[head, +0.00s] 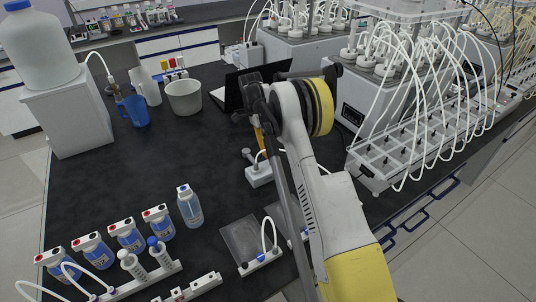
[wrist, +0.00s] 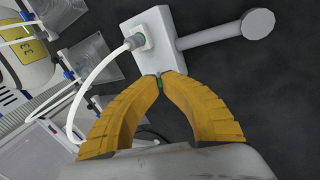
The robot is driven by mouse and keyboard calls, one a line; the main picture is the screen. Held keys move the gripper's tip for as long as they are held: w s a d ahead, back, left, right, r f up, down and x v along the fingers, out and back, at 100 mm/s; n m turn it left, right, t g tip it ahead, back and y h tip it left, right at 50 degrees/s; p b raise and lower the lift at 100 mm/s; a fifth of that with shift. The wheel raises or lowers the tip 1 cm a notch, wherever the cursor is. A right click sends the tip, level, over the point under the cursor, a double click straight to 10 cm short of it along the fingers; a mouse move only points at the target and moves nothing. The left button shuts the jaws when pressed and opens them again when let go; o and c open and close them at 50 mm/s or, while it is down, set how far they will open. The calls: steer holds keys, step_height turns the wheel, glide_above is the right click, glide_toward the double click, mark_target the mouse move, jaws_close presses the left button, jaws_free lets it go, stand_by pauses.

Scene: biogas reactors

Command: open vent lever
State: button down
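A white block (wrist: 150,42) lies on the black bench, with a round side arm ending in a grey knob (wrist: 257,23) and a white tube plugged into it. It also shows in the head view (head: 259,176), below my gripper. The orange fingers of my gripper (wrist: 161,76) come together at the block's near edge. A small green and blue-grey piece, which looks like the vent lever (wrist: 160,84), shows between the fingertips; most of it is hidden. In the head view my gripper (head: 262,148) points down at the block, partly hidden by my arm.
Reactor units with looping white tubes (head: 420,110) stand to the right. Blue-capped and red-capped bottles (head: 190,206) stand front left. A blue jug (head: 133,111) and a white tub (head: 184,97) stand farther back.

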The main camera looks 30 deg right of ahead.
steer(key=shift+f, duration=0.1)
steer(key=c, duration=1.4)
jaws_free()
steer(key=shift+c, duration=0.2)
steer(key=v, duration=1.2)
